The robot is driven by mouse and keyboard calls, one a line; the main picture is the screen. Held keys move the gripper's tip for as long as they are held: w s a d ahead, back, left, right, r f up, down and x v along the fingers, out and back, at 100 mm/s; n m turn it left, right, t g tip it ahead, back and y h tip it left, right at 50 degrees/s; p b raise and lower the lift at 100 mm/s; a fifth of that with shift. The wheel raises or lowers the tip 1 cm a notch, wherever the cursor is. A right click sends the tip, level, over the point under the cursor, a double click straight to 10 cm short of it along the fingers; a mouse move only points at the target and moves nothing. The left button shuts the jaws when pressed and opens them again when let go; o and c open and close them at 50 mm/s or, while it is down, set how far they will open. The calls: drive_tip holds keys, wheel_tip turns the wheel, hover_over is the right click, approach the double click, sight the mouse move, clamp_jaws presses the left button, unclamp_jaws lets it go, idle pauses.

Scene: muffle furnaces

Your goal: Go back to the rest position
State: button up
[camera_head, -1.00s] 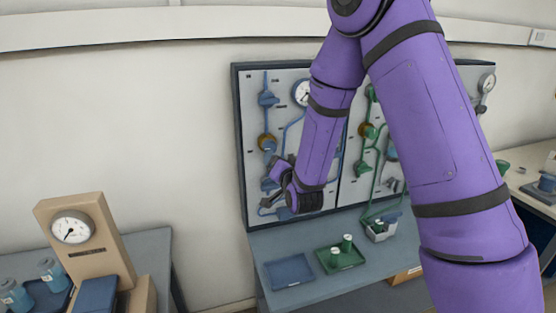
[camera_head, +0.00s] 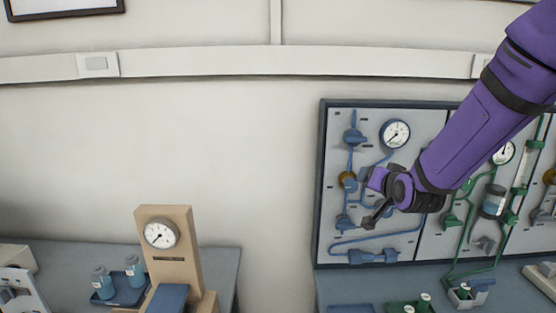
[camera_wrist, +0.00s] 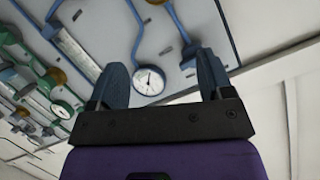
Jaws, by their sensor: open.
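My gripper (camera_head: 372,200) is in front of the left part of the wall panel (camera_head: 440,238) in the head view. It points left and somewhat down. In the wrist view its two fingers stand apart (camera_wrist: 164,85) with nothing held between them. A round white gauge (camera_wrist: 150,80) shows behind the gap between the fingers, set on the panel. My purple arm comes in from the upper right and covers part of the panel. I cannot tell the exact distance from the fingers to the panel.
A green tray (camera_head: 398,307) and a blue tray (camera_head: 350,309) lie below the panel. A gap separates the benches. The wall left of the panel is bare.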

drive_tip(key=s+d+r+n+g, duration=0.1)
drive_tip(key=s+r+g, duration=0.2)
drive_tip(key=s, duration=0.8)
drive_tip(key=s+d+r+n+g, duration=0.2)
drive_tip(key=s+r+g, duration=0.1)
drive_tip(key=s, duration=0.8)
drive_tip(key=s+d+r+n+g, duration=0.1)
drive_tip(key=s+d+r+g, duration=0.1)
drive_tip(key=s, duration=0.9)
drive_tip(key=shift+r+g+h, duration=0.4)
drive_tip(key=shift+r+g, duration=0.1)
drive_tip(key=shift+r, duration=0.4)
drive_tip(key=shift+d, duration=0.1)
